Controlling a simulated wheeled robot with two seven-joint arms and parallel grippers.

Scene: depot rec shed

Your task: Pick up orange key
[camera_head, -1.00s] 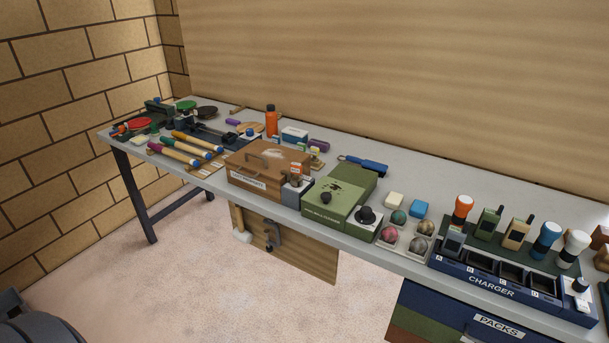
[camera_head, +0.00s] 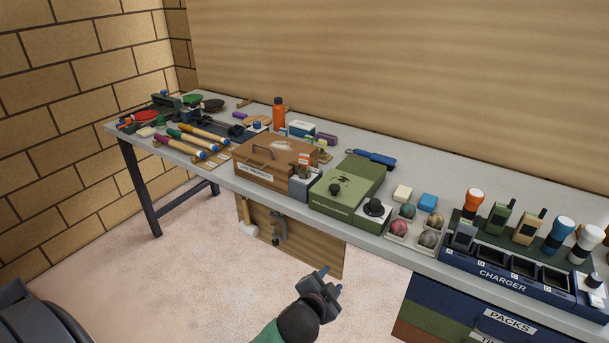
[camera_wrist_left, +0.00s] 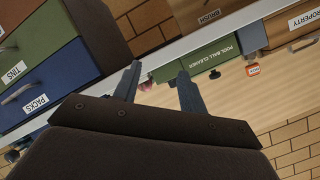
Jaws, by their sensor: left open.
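I cannot make out a clear orange key. A small orange-and-white tag (camera_head: 304,159) stands at a small grey box (camera_head: 304,182), beside the brown lost property box (camera_head: 262,178). A red-orange tag also shows in the left wrist view (camera_wrist_left: 253,70), near the green ball cleaner (camera_wrist_left: 205,57). Whether a key is attached cannot be told. My left gripper (camera_head: 328,284) is in front of the bench, below its top and apart from it. In the left wrist view its two fingers (camera_wrist_left: 157,75) are spread with nothing between them. My right gripper is not in view.
The grey bench top (camera_head: 475,182) is crowded along its front edge. The green cleaner (camera_head: 343,192), a tray of balls (camera_head: 412,243) and the charger (camera_head: 502,280) stand to the right. Drawers labelled PACKS (camera_head: 510,322) are under the bench.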

